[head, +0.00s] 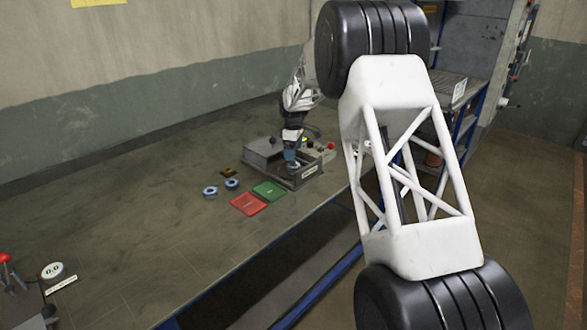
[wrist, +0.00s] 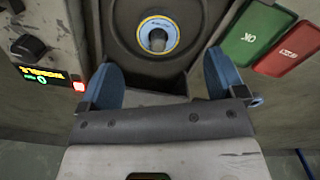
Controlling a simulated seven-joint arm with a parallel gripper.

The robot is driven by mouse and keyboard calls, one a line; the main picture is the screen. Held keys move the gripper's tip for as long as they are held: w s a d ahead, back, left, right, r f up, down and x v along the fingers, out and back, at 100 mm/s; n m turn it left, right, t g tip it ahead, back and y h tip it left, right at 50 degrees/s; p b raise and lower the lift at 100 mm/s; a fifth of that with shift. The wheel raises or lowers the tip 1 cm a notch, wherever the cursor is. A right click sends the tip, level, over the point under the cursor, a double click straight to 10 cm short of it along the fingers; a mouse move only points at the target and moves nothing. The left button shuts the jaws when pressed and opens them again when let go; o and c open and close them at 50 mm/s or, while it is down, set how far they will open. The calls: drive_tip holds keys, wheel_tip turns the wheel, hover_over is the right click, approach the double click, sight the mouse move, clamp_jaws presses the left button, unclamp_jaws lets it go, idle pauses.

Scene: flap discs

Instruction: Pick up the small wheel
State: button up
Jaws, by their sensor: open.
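In the wrist view, a small round wheel (wrist: 171,23) with a blue face and a thin yellow rim sits around a metal centre post on a dark rounded fixture (wrist: 125,44). My gripper (wrist: 158,62) is open and empty, with one blue finger on each side below the wheel in the picture. In the head view my gripper (head: 291,158) is low over the grey machine (head: 308,172), which partly hides behind it; the wheel there cannot be made out. Two blue ring-shaped wheels, one (head: 210,191) and another (head: 232,184), lie on the table left of the machine.
A green pad (head: 269,191) and a red pad (head: 249,204) lie in front of the machine; the green one also shows in the wrist view (wrist: 262,30). A lit display box (wrist: 42,76) is close by on the left.

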sight(294, 164)
drive_tip(key=shift+f, duration=0.65)
drive_tip(key=shift+w+f, duration=0.1)
drive_tip(key=shift+f, duration=2.5)
drive_tip(key=c, duration=1.1)
drive_tip(key=shift+o, duration=0.2)
drive_tip(key=shift+r, duration=0.15)
wheel_tip(294, 164, up, 18)
